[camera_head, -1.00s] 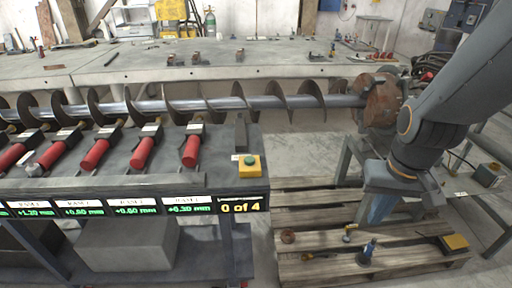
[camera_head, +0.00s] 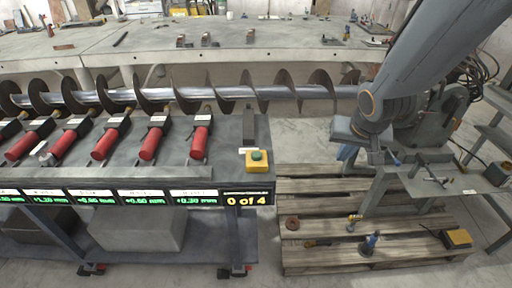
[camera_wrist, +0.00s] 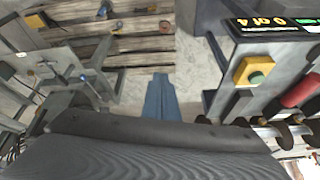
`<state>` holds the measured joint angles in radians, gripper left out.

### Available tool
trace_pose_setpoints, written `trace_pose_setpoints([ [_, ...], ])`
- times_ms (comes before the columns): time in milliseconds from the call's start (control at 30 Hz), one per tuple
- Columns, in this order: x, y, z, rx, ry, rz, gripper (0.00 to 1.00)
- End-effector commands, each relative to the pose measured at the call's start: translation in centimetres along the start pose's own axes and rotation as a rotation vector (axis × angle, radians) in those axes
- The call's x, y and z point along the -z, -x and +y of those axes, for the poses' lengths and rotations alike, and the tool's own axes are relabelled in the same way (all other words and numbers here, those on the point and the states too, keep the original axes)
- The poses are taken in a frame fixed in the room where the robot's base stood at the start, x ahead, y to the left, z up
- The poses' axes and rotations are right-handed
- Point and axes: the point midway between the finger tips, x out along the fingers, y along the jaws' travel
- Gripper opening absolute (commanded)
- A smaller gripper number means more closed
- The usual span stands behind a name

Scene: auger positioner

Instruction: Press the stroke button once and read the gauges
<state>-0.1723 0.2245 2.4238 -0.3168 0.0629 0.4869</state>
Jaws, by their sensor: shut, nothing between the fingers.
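The stroke button is a green button on a yellow box (camera_head: 259,161) at the right end of the bench. It also shows in the wrist view (camera_wrist: 253,73), at the right. Below the bench edge, a row of green gauge displays (camera_head: 148,199) carries white labels. The rightmost appears to read +0.30 mm and the one beside it +0.60 mm; those further left are hard to read. A yellow counter (camera_head: 246,199) reads "0 of 4". My gripper (camera_wrist: 160,78) is shut and empty, its blue fingers over the floor, apart from the button and left of it in the wrist view.
A long auger (camera_head: 215,92) lies behind several red-handled clamps (camera_head: 152,143). A wooden pallet (camera_head: 325,215) with small tools lies on the floor right of the bench. A metal stand (camera_head: 420,178) is near my arm. A long grey table (camera_head: 235,55) spans the back.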

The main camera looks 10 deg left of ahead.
Motion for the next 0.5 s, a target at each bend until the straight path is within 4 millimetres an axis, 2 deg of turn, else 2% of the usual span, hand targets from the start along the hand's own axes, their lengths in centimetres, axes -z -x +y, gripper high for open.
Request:
trace_pose_setpoints([
  [33,1.6,0.4,-2.9,0.047,0.009,0.039,0.0],
  [133,4.2,0.3,-8.6,0.162,0.001,0.11,0.0],
  [200,5.0,0.4,-12.6,0.248,-0.006,0.136,0.0],
  [300,5.5,0.8,-17.4,0.361,-0.016,0.147,0.0],
  [400,5.3,1.2,-20.9,0.448,-0.026,0.14,0.0],
  [500,5.0,1.4,-23.1,0.501,-0.034,0.13,0.0],
])
